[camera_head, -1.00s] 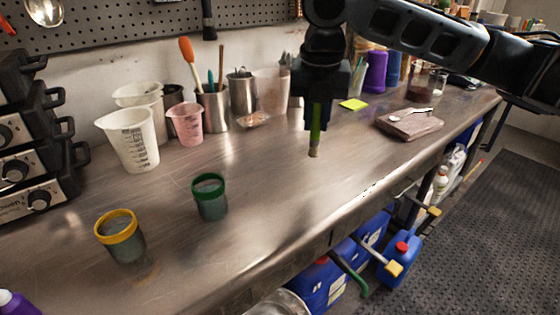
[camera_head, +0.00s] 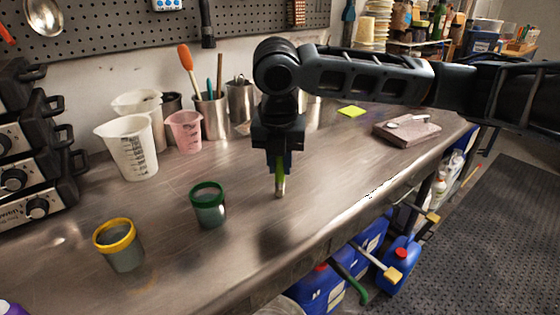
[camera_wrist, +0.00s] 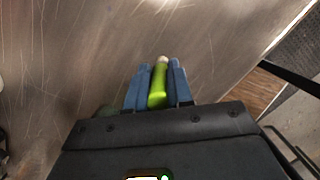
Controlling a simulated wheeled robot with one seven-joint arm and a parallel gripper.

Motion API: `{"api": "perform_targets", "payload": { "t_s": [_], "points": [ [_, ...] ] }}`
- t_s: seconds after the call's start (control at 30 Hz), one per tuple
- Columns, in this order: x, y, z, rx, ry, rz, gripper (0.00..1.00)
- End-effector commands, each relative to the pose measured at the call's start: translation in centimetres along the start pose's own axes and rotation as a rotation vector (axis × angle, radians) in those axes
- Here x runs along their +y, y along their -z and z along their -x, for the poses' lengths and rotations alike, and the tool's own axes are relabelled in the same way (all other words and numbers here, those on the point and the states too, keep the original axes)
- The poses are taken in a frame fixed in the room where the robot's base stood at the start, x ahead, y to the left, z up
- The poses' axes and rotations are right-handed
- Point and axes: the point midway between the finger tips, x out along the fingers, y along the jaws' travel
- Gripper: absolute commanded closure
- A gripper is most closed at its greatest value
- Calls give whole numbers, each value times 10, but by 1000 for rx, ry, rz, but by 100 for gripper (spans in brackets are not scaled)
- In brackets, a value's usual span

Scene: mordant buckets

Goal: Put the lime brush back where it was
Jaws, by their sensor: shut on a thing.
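The lime brush (camera_head: 281,178) hangs upright from my gripper (camera_head: 279,162), its pale tip pointing down just above or at the steel bench; I cannot tell if it touches. In the wrist view the brush's lime handle (camera_wrist: 157,94) is between the two blue fingers of my gripper (camera_wrist: 156,72). A small bucket with a green rim (camera_head: 209,212) stands on the bench left of the brush. A small bucket with a yellow rim (camera_head: 124,252) stands farther left and nearer. Both hold dark contents.
White (camera_head: 130,150) and pink (camera_head: 184,134) measuring jugs and a metal utensil pot (camera_head: 211,117) line the back wall. A grey-brown slab (camera_head: 405,133) lies at the right. Black appliances (camera_head: 35,150) stand far left. The bench front (camera_head: 310,215) is clear.

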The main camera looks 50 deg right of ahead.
Motion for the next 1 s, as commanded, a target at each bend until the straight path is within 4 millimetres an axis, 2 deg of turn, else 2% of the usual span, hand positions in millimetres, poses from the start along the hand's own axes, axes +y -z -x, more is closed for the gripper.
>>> {"api": "perform_targets", "payload": {
  "t_s": [0.2,0.23,0.47,0.8,1.0],
  "points": [
    [0,1,-4,1,0,0,100],
    [0,1,-3,0,0,0,76],
    [0,1,-2,0,0,0,54],
    [0,0,3,0,0,1,53],
    [1,0,33,-1,-2,1,53]
  ]
}}
